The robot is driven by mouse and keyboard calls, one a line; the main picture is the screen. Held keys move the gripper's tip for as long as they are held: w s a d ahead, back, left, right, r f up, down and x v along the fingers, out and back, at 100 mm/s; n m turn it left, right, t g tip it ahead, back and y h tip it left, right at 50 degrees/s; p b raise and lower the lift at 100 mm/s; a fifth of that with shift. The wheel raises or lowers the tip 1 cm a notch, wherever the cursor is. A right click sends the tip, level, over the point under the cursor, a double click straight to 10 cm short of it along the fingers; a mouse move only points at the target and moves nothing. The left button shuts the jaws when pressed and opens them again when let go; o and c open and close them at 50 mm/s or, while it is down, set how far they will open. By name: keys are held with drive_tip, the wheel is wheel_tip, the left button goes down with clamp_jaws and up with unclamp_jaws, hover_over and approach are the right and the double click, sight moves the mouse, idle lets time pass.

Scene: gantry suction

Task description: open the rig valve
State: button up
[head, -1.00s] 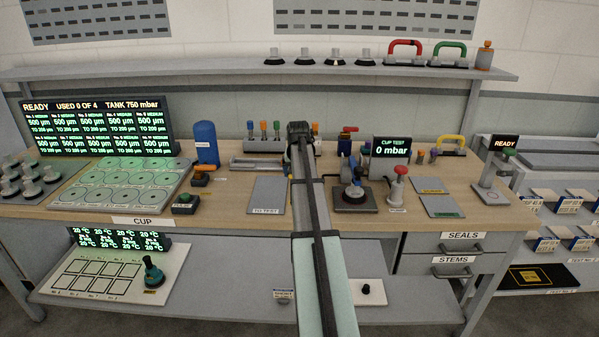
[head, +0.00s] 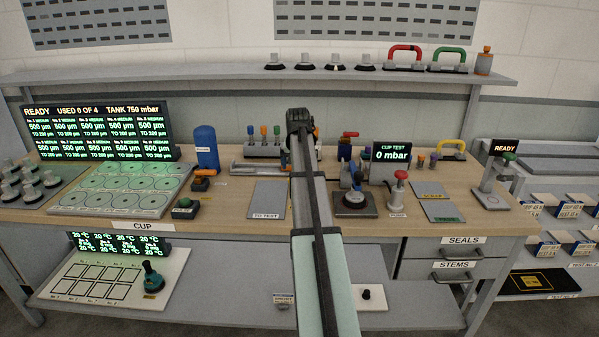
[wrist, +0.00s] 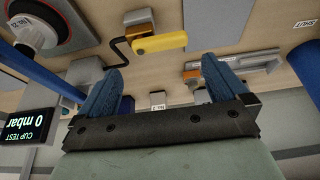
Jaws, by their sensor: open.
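The cup test rig stands right of my arm, with a lit display (head: 391,156) reading 0 mbar and a dark-framed plate (head: 354,204) carrying a cup. In the wrist view, a yellow handle (wrist: 160,42) on a bent black crank sits by a small grey block, between the cup plate (wrist: 45,28) and a grey pad. It looks like the valve, but I cannot be sure; my arm seems to hide it in the head view. My gripper (head: 299,117) is over the back of the bench. Its two blue fingers (wrist: 158,85) are apart, empty and clear of the handle.
A blue post (wrist: 38,75) stands close to the gripper's left in the wrist view. A tall blue canister (head: 206,148) and a rack of colored tools (head: 263,145) stand left of my arm. The pad (head: 268,199) at bench front is bare. A shelf (head: 230,73) runs behind.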

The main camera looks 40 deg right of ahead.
drive_tip(key=v, duration=0.6)
drive_tip(key=shift+r, duration=0.25)
idle(0.3)
